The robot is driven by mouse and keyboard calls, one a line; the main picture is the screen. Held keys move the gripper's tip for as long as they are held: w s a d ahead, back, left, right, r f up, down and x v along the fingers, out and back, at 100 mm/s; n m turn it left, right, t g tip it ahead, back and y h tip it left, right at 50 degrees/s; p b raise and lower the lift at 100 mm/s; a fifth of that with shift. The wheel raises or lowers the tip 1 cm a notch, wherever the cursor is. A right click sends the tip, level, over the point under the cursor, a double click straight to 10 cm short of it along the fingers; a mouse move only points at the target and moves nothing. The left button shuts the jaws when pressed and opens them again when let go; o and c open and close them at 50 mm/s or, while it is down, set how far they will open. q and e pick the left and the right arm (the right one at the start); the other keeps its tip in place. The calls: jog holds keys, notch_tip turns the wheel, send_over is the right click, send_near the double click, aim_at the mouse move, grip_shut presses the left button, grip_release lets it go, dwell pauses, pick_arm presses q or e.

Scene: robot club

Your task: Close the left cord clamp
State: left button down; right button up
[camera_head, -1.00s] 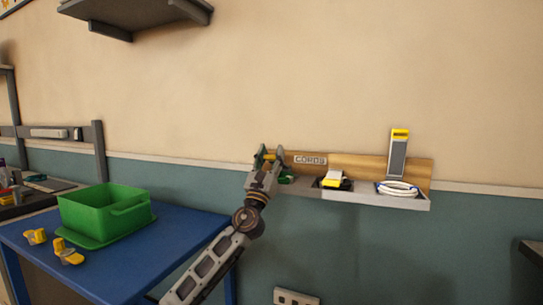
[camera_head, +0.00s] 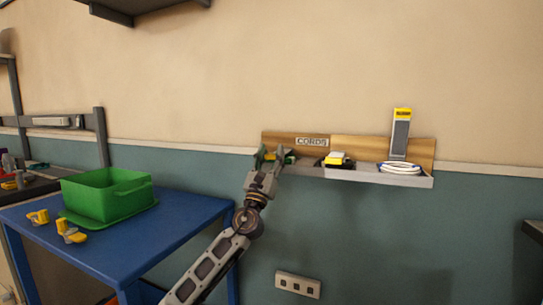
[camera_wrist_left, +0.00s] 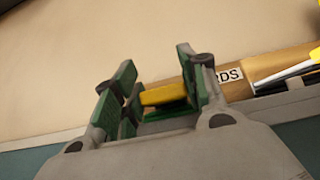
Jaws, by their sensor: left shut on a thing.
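The left cord clamp shows in the left wrist view as a yellow lever (camera_wrist_left: 163,95) over a green part. It lies between the two green-padded fingers of my left gripper (camera_wrist_left: 155,88), which is shut on it. In the head view my left gripper (camera_head: 270,155) is at the left end of the wall rail and hides most of this clamp. I cannot tell exactly how far its lever is down. My right gripper is not in view.
The grey rail (camera_head: 350,175) also bears a yellow and black clamp (camera_head: 338,160) and, at right, a raised grey and yellow lever (camera_head: 401,130) above a coiled white cord (camera_head: 402,168). A green bin (camera_head: 107,196) and yellow pieces (camera_head: 70,232) stand on the blue table (camera_head: 150,245).

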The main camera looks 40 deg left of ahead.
pick_arm(q)
jog(key=shift+w+d+f+h, duration=0.15)
jog(key=shift+w+f+h, duration=0.15)
jog(key=shift+f, duration=0.35)
jog(key=c, duration=1)
grip_release()
jog(key=shift+o, duration=1)
jog(key=shift+s+r, duration=0.15)
jog(key=shift+r, duration=0.1)
jog(key=shift+s+f, duration=0.1)
jog(key=v, duration=1.1)
jog(key=shift+s+f, duration=0.25)
jog(key=shift+f, duration=0.1)
